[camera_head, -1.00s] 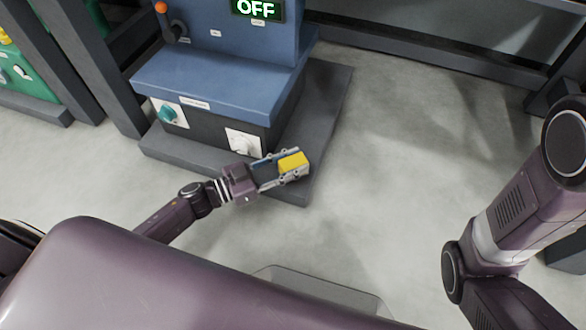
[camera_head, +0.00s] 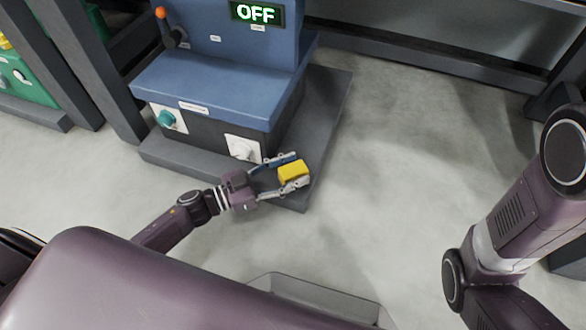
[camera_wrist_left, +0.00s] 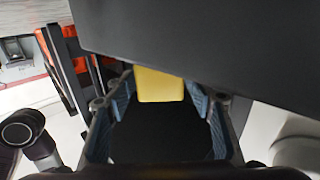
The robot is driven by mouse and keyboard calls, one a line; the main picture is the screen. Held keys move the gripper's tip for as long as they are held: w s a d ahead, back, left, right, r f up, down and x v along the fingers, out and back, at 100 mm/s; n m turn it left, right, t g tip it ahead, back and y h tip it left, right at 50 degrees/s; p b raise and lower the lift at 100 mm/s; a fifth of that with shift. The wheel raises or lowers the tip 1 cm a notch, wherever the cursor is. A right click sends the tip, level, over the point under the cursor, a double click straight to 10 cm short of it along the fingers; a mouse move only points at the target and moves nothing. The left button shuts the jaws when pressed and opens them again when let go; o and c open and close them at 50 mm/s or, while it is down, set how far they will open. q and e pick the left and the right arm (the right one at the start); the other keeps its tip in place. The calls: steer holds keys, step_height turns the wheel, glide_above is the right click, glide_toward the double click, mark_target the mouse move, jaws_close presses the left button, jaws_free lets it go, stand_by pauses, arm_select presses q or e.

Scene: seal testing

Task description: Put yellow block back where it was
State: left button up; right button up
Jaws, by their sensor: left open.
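The yellow block (camera_head: 292,171) rests on the dark grey base plate (camera_head: 325,125) of the blue machine, near its front right corner. My left gripper (camera_head: 290,171) is open, with one finger on each side of the block. In the left wrist view the yellow block (camera_wrist_left: 158,86) lies between the blue-padded fingertips, with a gap on each side. A dark shape covers the top of that view and may hide part of the block. My right gripper is not in view; only my right arm shows at the right.
The blue machine (camera_head: 215,85) stands just behind the block, with an OFF display (camera_head: 256,12), a teal knob (camera_head: 166,118) and a white dial (camera_head: 241,149). Dark frame beams stand at the left and back. The floor (camera_head: 420,170) to the right is clear.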

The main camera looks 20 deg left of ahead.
arm_select(q)
steer(key=p+v, duration=0.5)
steer(key=v, duration=0.6)
steer(key=shift+s+a, duration=0.25)
